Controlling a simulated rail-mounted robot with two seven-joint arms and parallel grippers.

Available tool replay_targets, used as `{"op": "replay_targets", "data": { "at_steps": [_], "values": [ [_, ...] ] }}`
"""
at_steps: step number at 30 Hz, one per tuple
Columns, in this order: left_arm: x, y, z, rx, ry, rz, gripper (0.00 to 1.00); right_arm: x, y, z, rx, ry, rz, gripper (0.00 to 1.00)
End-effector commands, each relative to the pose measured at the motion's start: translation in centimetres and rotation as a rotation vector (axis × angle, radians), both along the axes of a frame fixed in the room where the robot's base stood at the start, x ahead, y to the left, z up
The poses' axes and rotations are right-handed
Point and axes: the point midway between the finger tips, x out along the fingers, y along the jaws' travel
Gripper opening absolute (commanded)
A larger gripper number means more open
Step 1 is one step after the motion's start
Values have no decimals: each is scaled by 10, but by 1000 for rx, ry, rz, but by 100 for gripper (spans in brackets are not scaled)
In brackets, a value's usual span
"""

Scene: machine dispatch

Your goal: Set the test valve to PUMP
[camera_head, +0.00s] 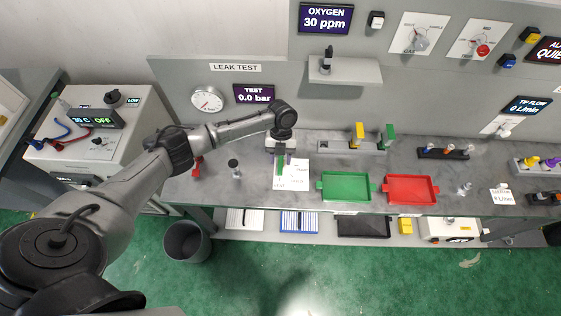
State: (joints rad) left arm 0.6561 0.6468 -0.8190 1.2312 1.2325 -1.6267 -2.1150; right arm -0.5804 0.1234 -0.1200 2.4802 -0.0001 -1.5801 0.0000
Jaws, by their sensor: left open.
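My left arm reaches across from the lower left. My left gripper (281,163) points down over the bench under the LEAK TEST panel, and its jaws are open. It is beside a white printed sheet (293,174). Small grey and greenish parts show under and around the gripper, but they are partly hidden. I cannot tell whether they are the test valve or whether the gripper touches them. A small black-topped fitting (234,164) and a red handle (197,165) stand to the left. No PUMP marking is legible. The TEST display (255,94) reads 0.0 bar. My right gripper is not in view.
A round gauge (207,99) is on the back panel. A green tray (346,187) and a red tray (410,190) lie right of the gripper. A small shelf (345,72) juts out above the bench. A grey bin (186,241) stands on the floor.

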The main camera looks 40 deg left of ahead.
Motion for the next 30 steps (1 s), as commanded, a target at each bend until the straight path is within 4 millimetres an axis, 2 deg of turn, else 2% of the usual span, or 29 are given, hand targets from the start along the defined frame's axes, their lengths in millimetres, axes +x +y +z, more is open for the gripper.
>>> {"op": "replay_targets", "data": {
  "at_steps": [7,19,30],
  "values": [
    [-6,-5,-19,0,0,1,45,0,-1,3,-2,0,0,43],
    [-7,-6,-23,0,0,1,45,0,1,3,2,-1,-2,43],
    [-7,-6,-23,0,0,1,10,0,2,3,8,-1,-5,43]
  ]
}}
